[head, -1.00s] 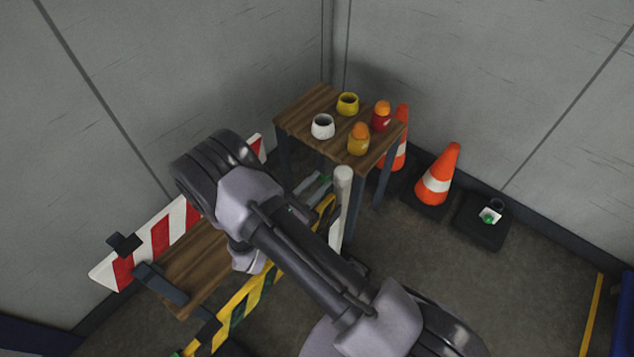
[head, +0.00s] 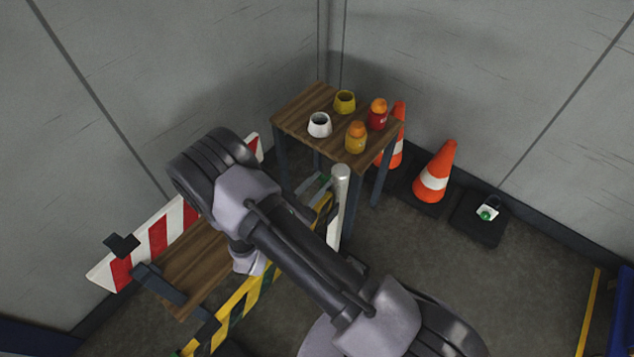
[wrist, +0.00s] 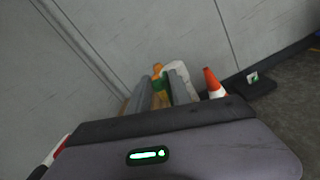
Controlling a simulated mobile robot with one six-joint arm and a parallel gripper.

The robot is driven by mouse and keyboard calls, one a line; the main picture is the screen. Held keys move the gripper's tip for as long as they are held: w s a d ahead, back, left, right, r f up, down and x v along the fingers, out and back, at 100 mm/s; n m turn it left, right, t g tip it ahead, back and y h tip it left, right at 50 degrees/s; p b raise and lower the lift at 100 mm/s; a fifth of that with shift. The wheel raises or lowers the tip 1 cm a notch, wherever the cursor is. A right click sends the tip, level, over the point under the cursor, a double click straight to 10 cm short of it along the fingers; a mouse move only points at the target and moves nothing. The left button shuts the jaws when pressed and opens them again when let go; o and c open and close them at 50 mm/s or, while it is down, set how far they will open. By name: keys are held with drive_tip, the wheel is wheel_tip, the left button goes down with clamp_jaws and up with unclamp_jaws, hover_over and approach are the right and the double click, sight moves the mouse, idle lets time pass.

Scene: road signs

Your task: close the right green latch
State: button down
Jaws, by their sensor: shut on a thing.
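The green latch (wrist: 160,84) shows in the wrist view as a small green part between the two grey fingers of my gripper (wrist: 161,78). The fingers are shut on it, with an orange-yellow part just behind and a whitish part beside it. In the head view a bit of green (head: 325,180) shows between grey pieces, left of the white post (head: 339,205). My arm covers much of this spot, so the latch's exact angle cannot be told.
A yellow-black striped barrier (head: 252,292) and a red-white board (head: 159,238) flank a wooden plank. A small table (head: 303,104) with cups and bottles stands behind. Orange cones (head: 435,171) and a dark base (head: 478,230) are to the right. Open floor lies right of my arm.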

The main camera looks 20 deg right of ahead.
drive_tip(key=shift+s+d+f+m, duration=0.1)
drive_tip(key=shift+s+d+m, duration=0.2)
drive_tip(key=shift+m, duration=0.55)
drive_tip(key=shift+s+d+f+m, duration=0.15)
drive_tip(key=shift+s+m, duration=0.15)
drive_tip(key=shift+m, duration=0.55)
drive_tip(key=shift+s+d+f+m+b, duration=0.1)
drive_tip(key=shift+s+d+m+b, duration=0.15)
drive_tip(key=shift+m, duration=0.6)
drive_tip(key=shift+s+d+f+m+b, duration=0.15)
drive_tip(key=shift+s+m+b, duration=0.2)
drive_tip(key=shift+m, duration=0.5)
idle(0.7)
drive_tip(key=c, duration=1.4)
unclamp_jaws()
drive_tip(key=shift+o, duration=0.2)
drive_tip(key=b+v, duration=0.1)
drive_tip(key=v, duration=1.9)
drive_tip(key=shift+r, duration=0.1)
